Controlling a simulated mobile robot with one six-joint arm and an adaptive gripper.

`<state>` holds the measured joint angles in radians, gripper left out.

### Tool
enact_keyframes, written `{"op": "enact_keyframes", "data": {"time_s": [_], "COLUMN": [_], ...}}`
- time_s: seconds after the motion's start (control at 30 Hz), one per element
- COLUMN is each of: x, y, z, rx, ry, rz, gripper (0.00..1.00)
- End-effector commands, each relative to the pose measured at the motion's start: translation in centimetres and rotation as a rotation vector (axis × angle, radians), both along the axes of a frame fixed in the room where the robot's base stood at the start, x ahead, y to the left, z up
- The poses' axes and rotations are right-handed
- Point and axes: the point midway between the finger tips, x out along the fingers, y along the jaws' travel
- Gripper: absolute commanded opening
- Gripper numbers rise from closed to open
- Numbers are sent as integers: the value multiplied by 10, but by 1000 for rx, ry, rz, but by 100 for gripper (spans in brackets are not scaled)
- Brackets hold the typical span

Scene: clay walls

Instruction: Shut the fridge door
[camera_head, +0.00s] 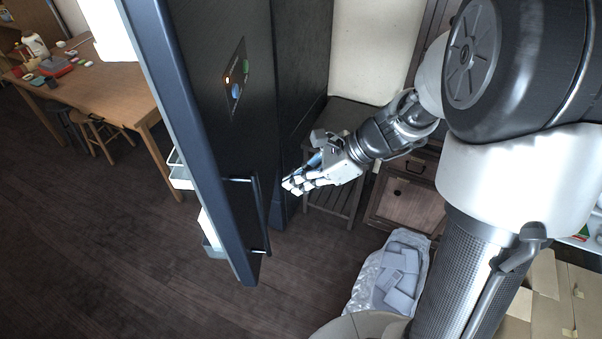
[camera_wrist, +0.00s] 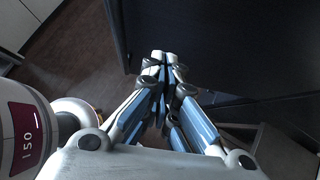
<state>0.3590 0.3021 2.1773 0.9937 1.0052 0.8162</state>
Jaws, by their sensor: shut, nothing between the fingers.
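The dark fridge door (camera_head: 205,120) stands open in the head view, seen nearly edge-on, with its outer face towards my arm. A dark bar handle (camera_head: 262,215) is on that face, low down, and a small panel with magnets (camera_head: 236,78) is above it. White door shelves (camera_head: 180,172) stick out on the inner side at the left. My gripper (camera_head: 290,187) is shut and empty, just right of the handle; I cannot tell whether it touches the door. In the wrist view my closed fingers (camera_wrist: 163,62) point at a dark flat surface (camera_wrist: 220,45).
A wooden table (camera_head: 90,75) with small items and stools (camera_head: 95,132) stand at the left. A small slatted stand (camera_head: 335,185) and a wooden cabinet (camera_head: 405,205) are behind my gripper. A bag of grey blocks (camera_head: 395,275) and cardboard boxes (camera_head: 550,300) lie at lower right. The floor at lower left is clear.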

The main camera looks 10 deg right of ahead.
Motion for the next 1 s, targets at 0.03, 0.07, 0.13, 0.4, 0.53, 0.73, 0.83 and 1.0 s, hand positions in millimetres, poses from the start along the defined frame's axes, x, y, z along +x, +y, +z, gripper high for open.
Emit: {"op": "enact_keyframes", "data": {"time_s": [0.03, 0.07, 0.13, 0.4, 0.53, 0.73, 0.83, 1.0], "x": [1, 2, 6, 18, 22, 24, 24, 24], "y": [9, 14, 24, 62, 73, 78, 78, 78], "z": [-13, -18, -29, -43, -42, -41, -41, -41], "rx": [0, 1, 0, -2, -3, -3, -3, -3], "ry": [4, 3, 3, -2, -1, -1, -1, -1], "rz": [5, 6, 7, 6, 5, 2, 2, 2], "gripper": [0, 0, 0, 0, 0, 0, 0, 0]}}
